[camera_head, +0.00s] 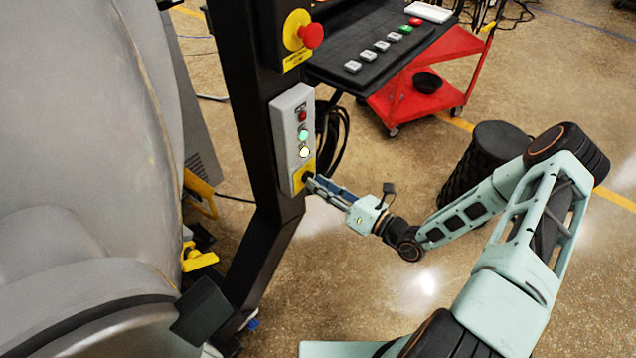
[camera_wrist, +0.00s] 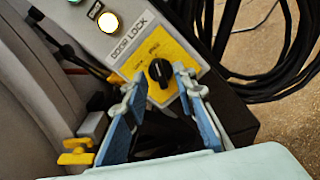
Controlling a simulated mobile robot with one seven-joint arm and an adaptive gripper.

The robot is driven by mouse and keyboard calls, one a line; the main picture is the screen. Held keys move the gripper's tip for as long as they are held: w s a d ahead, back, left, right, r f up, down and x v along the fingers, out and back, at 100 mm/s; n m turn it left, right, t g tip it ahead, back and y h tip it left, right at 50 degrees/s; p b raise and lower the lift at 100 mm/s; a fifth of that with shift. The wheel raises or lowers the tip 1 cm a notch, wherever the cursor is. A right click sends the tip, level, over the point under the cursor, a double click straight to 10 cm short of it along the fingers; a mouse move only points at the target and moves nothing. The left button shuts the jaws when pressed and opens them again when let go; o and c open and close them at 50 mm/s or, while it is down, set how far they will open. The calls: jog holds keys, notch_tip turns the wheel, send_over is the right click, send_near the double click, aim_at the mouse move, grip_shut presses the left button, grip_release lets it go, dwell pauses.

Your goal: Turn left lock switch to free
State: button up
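The lock switch is a black rotary knob (camera_wrist: 160,72) on a yellow label plate (camera_wrist: 178,60) below the words DOOR LOCK. It sits at the bottom of a grey control box (camera_head: 290,120) on a black post. The knob has a small pale mark, but I cannot tell for sure which position it points to. My gripper (camera_head: 311,182) is right at the yellow plate in the head view and largely hides the knob there. In the wrist view my gripper (camera_wrist: 160,82) is open, its two blue fingers on either side of the knob, with visible gaps.
A red emergency button (camera_head: 310,36) is above. A grey furnace body (camera_head: 90,130) fills the left. Black cables (camera_wrist: 265,80) hang right of the box.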

jog(key=v, duration=1.1)
